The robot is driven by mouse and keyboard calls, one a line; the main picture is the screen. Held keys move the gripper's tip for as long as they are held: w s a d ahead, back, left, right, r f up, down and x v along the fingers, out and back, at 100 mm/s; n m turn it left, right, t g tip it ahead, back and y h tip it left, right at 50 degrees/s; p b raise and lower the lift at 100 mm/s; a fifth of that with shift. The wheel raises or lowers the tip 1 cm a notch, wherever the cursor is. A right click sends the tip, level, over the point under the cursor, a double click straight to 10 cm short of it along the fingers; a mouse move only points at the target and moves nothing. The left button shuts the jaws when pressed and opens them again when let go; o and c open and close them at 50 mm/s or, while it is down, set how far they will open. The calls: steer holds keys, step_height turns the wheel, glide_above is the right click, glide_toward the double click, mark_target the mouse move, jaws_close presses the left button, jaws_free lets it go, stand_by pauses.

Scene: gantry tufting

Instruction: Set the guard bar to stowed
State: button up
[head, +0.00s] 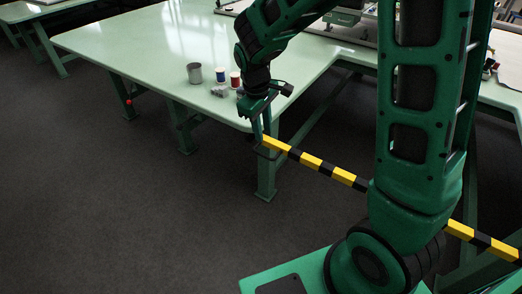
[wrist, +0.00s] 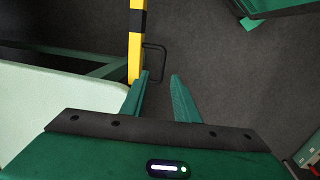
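The guard bar (head: 343,176) is a yellow and black striped bar. In the head view it runs from the table's near corner down to the right, and my arm hides part of it. In the wrist view the bar (wrist: 136,45) comes in from the top, left of centre. A dark loop handle (wrist: 163,62) sticks out from its right side near the end. My gripper (wrist: 160,76) is open and empty, its fingertips just short of the handle in that view. In the head view my gripper (head: 262,127) is above the bar's left end. I cannot tell whether they touch.
A pale green table (head: 140,50) fills the upper left. A grey cup (head: 194,73) and thread spools (head: 235,79) stand near its corner. A red knob (head: 128,102) shows under its edge. Dark floor (head: 110,210) at the lower left is clear.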

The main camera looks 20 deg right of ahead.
mark_target(262, 155)
steer(key=f, duration=0.3)
steer(key=w+f, duration=0.1)
steer(key=f, duration=0.7)
steer(key=shift+w+d+f, duration=0.15)
steer(key=shift+w+d, duration=0.05)
steer(key=shift+w, duration=0.15)
jaws_close()
